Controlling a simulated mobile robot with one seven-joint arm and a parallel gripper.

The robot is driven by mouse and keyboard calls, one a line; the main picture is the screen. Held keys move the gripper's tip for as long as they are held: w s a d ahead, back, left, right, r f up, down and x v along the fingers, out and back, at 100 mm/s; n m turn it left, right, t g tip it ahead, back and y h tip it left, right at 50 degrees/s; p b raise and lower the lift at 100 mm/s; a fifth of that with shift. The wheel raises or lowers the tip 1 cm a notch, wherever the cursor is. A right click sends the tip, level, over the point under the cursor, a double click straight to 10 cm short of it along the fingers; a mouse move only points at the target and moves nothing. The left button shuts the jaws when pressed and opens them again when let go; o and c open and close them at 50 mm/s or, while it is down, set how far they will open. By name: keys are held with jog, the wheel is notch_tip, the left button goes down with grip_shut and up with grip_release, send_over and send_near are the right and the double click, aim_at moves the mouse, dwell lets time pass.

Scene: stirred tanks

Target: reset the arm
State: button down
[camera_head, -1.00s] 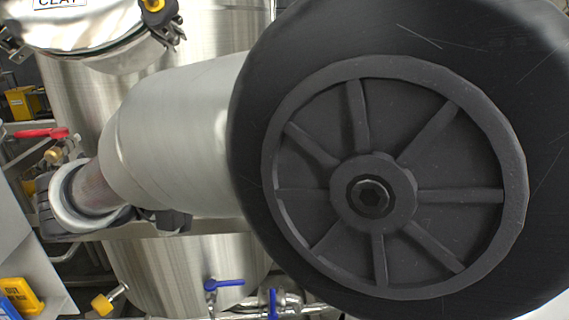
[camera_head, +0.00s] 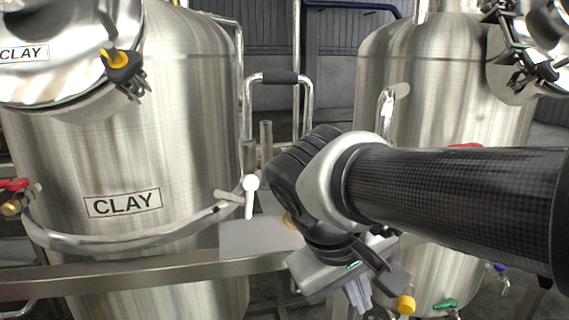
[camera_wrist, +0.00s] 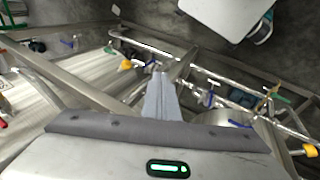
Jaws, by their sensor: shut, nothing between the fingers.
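My arm reaches in from the right edge of the head view, its dark link running left to the wrist in front of the gap between two steel tanks. My gripper (camera_head: 360,297) hangs from the wrist and points downward. In the wrist view its fingers (camera_wrist: 161,97) are together with nothing between them. No object is held. The left tank (camera_head: 180,130) carries a CLAY label (camera_head: 123,203). The right tank (camera_head: 385,75) stands partly behind my arm.
A steel rail (camera_head: 150,272) crosses in front of the left tank. A white-handled valve (camera_head: 250,190) sits left of my wrist. A green-handled valve (camera_head: 445,304) is low at right. The wrist view shows pipes below the gripper and grey floor (camera_wrist: 150,18) beyond.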

jog(key=s+d+f+m+t+y, duration=0.1)
jog(key=s+d+m+t+y, duration=0.2)
jog(key=s+m+y, duration=0.1)
notch_tip(320, 180, up, 23)
jog(key=p, duration=2.3)
jog(key=shift+w+f+g, duration=0.15)
jog(key=shift+g, duration=0.15)
